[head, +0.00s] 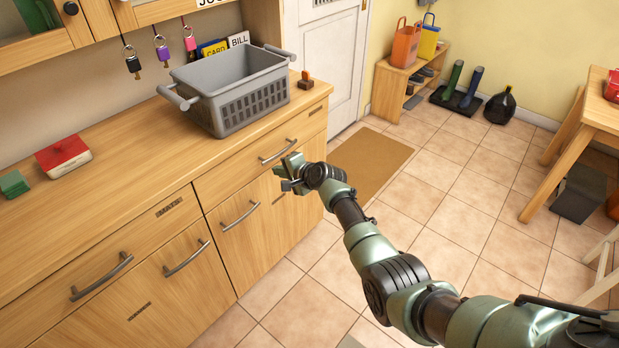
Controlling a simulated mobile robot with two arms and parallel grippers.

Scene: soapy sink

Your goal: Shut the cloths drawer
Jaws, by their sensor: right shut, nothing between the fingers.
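The wooden counter has two top drawers, and both fronts look flush with the cabinet. The right-hand drawer (235,177) has a curved metal handle (278,152) and a small label too small to read. The left-hand drawer (75,262) has a label that seems to read MATS. I cannot read which one is the cloths drawer. My right gripper (283,174) is shut and empty, just in front of the right-hand drawer's lower part, below its handle. I cannot tell whether it touches the wood. My left gripper is out of view.
A grey basket (240,97) and a red book-like block (63,156) stand on the counter. Cupboard doors with handles (240,216) lie below the drawers. A brown mat (368,163) lies by the white door.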

